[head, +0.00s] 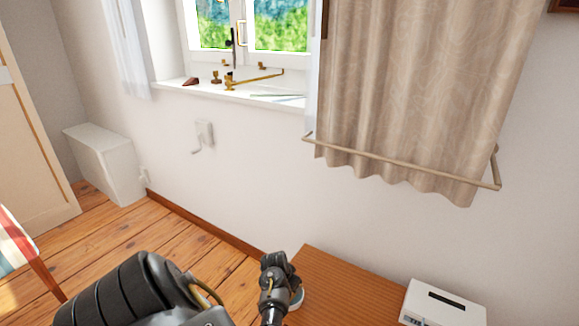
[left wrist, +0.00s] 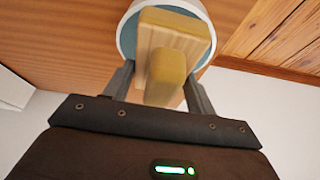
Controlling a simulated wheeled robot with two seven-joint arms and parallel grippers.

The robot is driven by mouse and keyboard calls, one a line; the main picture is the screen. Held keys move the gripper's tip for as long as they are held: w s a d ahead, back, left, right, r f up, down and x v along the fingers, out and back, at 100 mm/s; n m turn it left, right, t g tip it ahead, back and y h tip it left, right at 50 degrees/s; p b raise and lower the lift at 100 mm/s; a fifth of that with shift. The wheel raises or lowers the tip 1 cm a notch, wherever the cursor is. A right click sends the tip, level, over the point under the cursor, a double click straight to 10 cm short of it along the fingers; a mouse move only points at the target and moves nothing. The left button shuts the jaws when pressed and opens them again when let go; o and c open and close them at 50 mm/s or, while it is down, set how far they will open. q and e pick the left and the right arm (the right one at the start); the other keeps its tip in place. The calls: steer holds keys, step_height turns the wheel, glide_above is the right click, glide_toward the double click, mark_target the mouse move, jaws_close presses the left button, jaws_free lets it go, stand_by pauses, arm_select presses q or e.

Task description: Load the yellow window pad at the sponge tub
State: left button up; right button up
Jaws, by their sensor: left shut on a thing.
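The yellow window pad (left wrist: 203,45) has a wooden backing and a thick yellowish handle. In the left wrist view my left gripper (left wrist: 160,78) has one finger on each side of that handle and is shut on it. The pad is over the mouth of the sponge tub (left wrist: 124,42), a round white tub with blue-teal inside. I cannot tell if the pad touches what is in the tub. In the head view my left gripper (head: 277,272) hides most of the tub (head: 298,297), and the pad cannot be made out. My right gripper is out of view.
The tub stands on a brown wooden top (head: 340,285). A white box with a dark slot (head: 440,306) stands on its right. Behind are a window sill (head: 205,91) with brass fittings and small objects, and a beige curtain (head: 410,95) with a low rail (head: 400,166).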

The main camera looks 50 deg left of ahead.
arm_select(q)
steer(key=shift+p, duration=0.35)
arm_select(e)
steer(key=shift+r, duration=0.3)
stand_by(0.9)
